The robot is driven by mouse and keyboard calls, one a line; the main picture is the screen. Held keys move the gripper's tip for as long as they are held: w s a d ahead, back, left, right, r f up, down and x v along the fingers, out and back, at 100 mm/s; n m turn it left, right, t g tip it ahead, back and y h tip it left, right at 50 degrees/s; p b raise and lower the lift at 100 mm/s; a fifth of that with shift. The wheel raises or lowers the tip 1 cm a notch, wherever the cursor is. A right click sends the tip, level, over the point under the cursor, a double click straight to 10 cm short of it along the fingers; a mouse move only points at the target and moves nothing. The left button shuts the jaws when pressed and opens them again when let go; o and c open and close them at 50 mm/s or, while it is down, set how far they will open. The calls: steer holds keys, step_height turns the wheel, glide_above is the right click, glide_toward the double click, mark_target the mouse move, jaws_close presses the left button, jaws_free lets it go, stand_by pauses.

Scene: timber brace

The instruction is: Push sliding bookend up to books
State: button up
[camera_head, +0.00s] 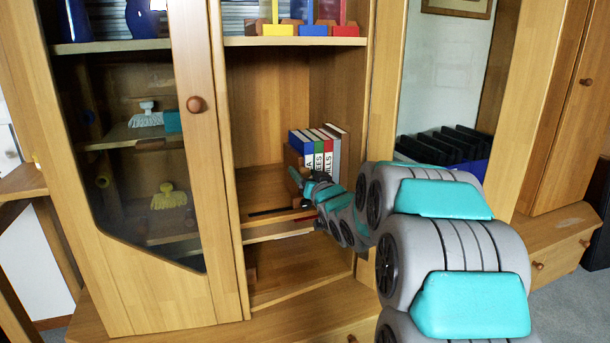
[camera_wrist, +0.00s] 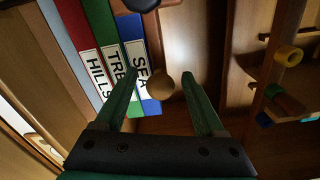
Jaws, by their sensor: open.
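A row of upright books (camera_head: 326,150) with blue, green, red and grey spines stands on the middle shelf against the right side. The wrist view shows labels SEA, TREE and HILLS on the books (camera_wrist: 112,65). A brown wooden piece, seemingly the bookend (camera_head: 293,157), stands just left of the blue book, partly hidden by my gripper. A round wooden knob (camera_wrist: 163,86) shows beside the blue book in the wrist view. My gripper (camera_wrist: 157,78) is open, with its green fingers on either side of the knob. I cannot tell whether they touch it. It also shows at the shelf (camera_head: 298,182).
A dark slot (camera_head: 270,211) runs along the shelf left of my gripper. A glass cabinet door with a round knob (camera_head: 195,104) stands at the left. Colored blocks (camera_head: 312,29) sit on the upper shelf. The compartment below looks mostly empty.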

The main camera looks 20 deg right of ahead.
steer(key=shift+s, duration=0.1)
steer(key=shift+s+r, duration=0.1)
steer(key=shift+s, duration=0.45)
steer(key=s, duration=0.6)
steer(key=shift+s, duration=0.25)
steer(key=s+a+f+n+g+h, duration=0.1)
steer(key=s+a+f+g, duration=0.2)
steer(key=s+f+g, duration=0.45)
steer(key=s+a+f+g+h, duration=0.1)
steer(key=s+a+f+g, duration=0.3)
steer(key=s, duration=0.7)
steer(key=s+a+f+n+g+y+p, duration=0.1)
steer(key=s+a+g, duration=0.2)
steer(key=s, duration=1.1)
steer(key=s+a+f+n+g+y, duration=0.1)
steer(key=s+a+g, duration=0.3)
steer(key=s, duration=1)
steer(key=shift+a+f+g+p, duration=0.2)
steer(key=shift+f+g+p, duration=0.15)
steer(key=shift+f+g, duration=0.3)
